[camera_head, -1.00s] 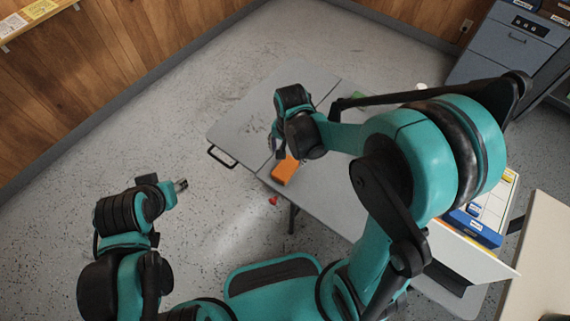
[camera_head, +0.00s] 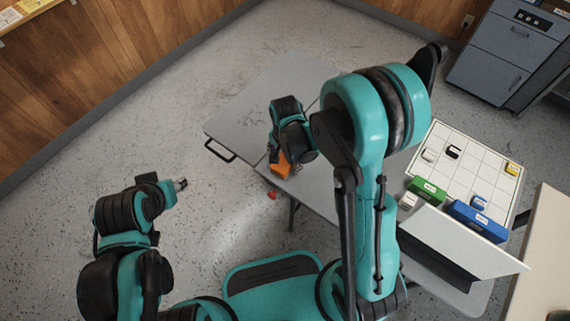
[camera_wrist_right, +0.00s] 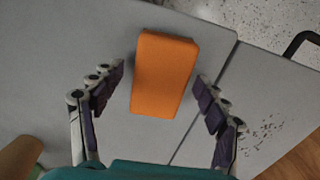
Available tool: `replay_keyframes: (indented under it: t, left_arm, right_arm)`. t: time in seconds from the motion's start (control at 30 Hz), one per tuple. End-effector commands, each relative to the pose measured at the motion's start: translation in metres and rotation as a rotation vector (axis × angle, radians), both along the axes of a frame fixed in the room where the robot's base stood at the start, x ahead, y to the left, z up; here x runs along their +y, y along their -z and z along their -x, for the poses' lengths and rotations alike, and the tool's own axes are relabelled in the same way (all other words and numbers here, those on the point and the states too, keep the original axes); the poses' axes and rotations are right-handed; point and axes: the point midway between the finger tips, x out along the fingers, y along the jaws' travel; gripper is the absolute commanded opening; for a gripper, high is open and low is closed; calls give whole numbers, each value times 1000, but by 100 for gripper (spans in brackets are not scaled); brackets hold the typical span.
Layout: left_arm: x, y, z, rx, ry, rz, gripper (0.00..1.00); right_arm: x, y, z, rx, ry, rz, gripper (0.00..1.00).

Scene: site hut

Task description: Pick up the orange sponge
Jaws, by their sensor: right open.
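The orange sponge (camera_head: 281,167) lies on the grey folding table (camera_head: 247,127) near its front edge, partly hidden by my right gripper in the head view. In the right wrist view the sponge (camera_wrist_right: 165,74) is a plain block between the open fingers, towards their tips. My right gripper (camera_wrist_right: 160,82) is open and empty, with a gap on each side of the sponge. In the head view my right gripper (camera_head: 283,158) is right over the sponge. My left gripper (camera_head: 182,184) is away from the table at left, over the floor; its fingers are too small to read.
A white gridded board (camera_head: 465,167) with small blocks lies on the table at right. A green box (camera_head: 427,190), a blue box (camera_head: 480,221) and a white panel (camera_head: 455,245) are nearby. A small red thing (camera_head: 272,196) shows by the table's front edge. A grey cabinet (camera_head: 500,55) stands behind.

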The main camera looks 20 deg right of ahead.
Motion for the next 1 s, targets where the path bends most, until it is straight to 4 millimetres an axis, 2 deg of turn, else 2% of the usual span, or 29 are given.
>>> replay_keyframes:
  t: [0.07, 0.23, 0.27, 0.67, 0.87, 0.97, 1.0]
  left_arm:
    - [0, -1, 0, 0, 0, 0, 40]
    - [0, -1, 0, 0, 0, 0, 40]
    - [0, -1, 0, 0, 0, 0, 40]
    - [0, -3, 0, 0, 0, 0, 40]
    - [0, -15, 0, 0, 0, 0, 40]
    - [0, -26, 0, 0, 0, 0, 40]
    - [0, -29, 0, 0, 0, 0, 40]
  right_arm:
    - [0, -1, 0, 0, 0, 0, 74]
    - [0, -1, 0, 0, 0, 0, 32]
    - [0, -1, 0, 0, 0, 0, 30]
    - [0, -5, 0, 0, 0, 0, 29]
    - [0, -26, 0, 0, 0, 0, 29]
    - [0, -47, 0, 0, 0, 0, 29]
    - [-6, -52, 5, 0, 3, 0, 29]
